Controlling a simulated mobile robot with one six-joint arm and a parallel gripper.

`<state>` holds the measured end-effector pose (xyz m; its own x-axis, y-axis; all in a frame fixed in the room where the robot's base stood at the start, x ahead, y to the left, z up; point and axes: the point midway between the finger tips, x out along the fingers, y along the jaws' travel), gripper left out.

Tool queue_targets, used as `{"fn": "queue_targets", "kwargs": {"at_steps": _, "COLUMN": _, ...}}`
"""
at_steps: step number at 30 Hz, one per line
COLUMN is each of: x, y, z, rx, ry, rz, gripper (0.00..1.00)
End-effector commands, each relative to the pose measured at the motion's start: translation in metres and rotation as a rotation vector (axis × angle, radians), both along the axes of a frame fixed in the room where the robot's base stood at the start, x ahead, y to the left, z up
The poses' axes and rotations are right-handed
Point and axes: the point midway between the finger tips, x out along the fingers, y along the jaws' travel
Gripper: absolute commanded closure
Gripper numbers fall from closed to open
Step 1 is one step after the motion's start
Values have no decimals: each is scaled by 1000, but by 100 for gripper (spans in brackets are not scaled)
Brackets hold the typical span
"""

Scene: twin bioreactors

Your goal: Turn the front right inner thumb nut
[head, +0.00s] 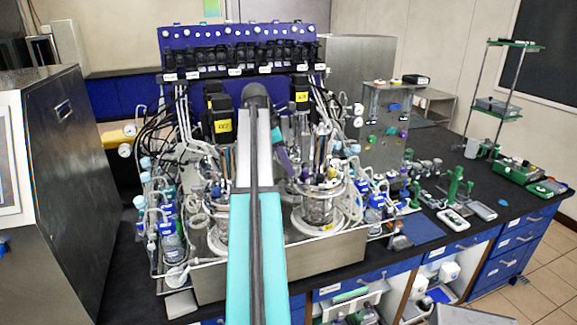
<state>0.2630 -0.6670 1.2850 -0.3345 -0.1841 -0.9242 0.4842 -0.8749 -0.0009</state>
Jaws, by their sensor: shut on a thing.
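My arm rises through the middle of the head view and bends down behind itself at its dark top joint. A slanted purple and grey part, which looks like my gripper (299,183), comes out to the right of the arm and reaches the head plate of the right glass vessel (318,210). It appears closed at the plate's front left edge, on a thumb nut. The nut itself is too small and too covered to make out. The left glass vessel (219,232) is partly hidden behind my arm.
Both vessels stand in a steel tray (330,256) crowded with tubes and blue-capped bottles. A purple control unit (235,45) stands behind them. A grey cabinet (60,170) closes off the left. Green tools and racks (452,190) lie on the black bench at right.

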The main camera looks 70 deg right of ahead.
Motion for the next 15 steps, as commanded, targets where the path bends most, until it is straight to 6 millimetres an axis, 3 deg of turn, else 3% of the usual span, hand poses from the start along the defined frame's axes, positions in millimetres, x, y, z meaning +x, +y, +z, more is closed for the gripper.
{"fn": "queue_targets", "kwargs": {"at_steps": 9, "x": 1, "y": -1, "z": 1, "rx": -4, "ry": -1, "rz": -10, "gripper": 100}}
{"fn": "queue_targets", "kwargs": {"at_steps": 10, "x": 1, "y": -1, "z": 1, "rx": -4, "ry": -1, "rz": -10, "gripper": 83}}
{"fn": "queue_targets", "kwargs": {"at_steps": 12, "x": 1, "y": -1, "z": 1, "rx": -3, "ry": -1, "rz": -11, "gripper": 71}}
{"fn": "queue_targets", "kwargs": {"at_steps": 13, "x": 1, "y": 0, "z": 1, "rx": -3, "ry": -1, "rz": -10, "gripper": 66}}
{"fn": "queue_targets", "kwargs": {"at_steps": 15, "x": 1, "y": 0, "z": 1, "rx": -3, "ry": -1, "rz": -10, "gripper": 66}}
